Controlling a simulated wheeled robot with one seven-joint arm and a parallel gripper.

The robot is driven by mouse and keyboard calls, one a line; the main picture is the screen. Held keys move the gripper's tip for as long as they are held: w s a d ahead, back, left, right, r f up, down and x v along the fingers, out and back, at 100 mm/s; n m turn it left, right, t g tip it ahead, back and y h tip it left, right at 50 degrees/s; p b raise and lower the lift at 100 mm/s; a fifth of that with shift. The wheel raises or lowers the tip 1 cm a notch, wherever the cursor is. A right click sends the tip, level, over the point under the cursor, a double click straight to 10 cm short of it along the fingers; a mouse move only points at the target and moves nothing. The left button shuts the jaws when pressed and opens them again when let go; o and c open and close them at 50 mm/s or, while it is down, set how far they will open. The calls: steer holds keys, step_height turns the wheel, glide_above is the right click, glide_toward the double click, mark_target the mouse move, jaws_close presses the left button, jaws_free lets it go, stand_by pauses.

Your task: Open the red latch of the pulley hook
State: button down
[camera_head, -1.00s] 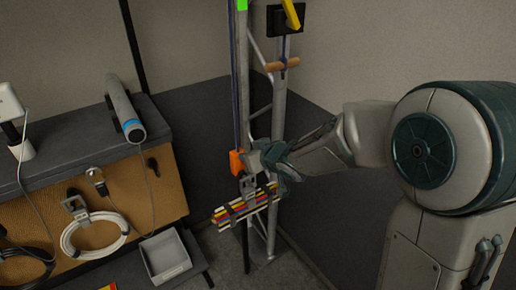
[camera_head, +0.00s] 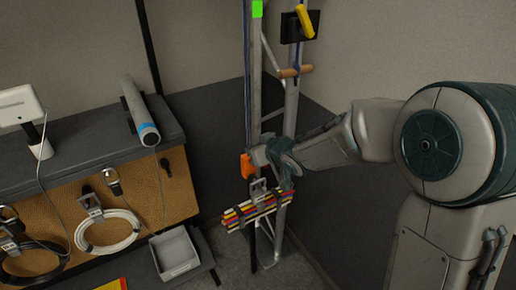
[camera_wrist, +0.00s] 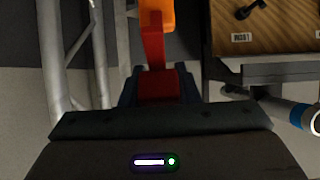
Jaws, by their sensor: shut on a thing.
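The pulley hook is an orange body (camera_head: 247,166) hanging low beside the metal truss; its lower end also shows at the top of the wrist view (camera_wrist: 157,14). Its red latch (camera_wrist: 154,50) runs down from the orange body to between my fingers in the wrist view. My gripper (camera_wrist: 160,88) is shut on the red latch, a dark finger at each side. In the head view my gripper (camera_head: 262,156) is just right of the orange body, and the latch cannot be made out there.
A bundle of coloured bars (camera_head: 241,216) hangs on a grey bracket just below the hook. Truss poles (camera_head: 290,105) stand close behind my gripper. At left is a bench (camera_head: 95,142) with coiled cables on its front panel and a grey tray (camera_head: 176,252) below.

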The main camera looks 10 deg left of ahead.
steer(key=shift+f, duration=0.25)
stand_by(0.4)
steer(key=c, duration=1.3)
jaws_free()
steer(key=shift+o, duration=1.1)
steer(key=shift+a, duration=0.15)
steer(key=shift+r, duration=0.1)
steer(key=shift+d+r, duration=0.1)
steer(key=shift+d, duration=0.1)
steer(key=p+v, duration=0.4)
steer(key=v, duration=0.9)
steer(key=shift+s+p, duration=0.25)
steer(key=shift+p, duration=0.05)
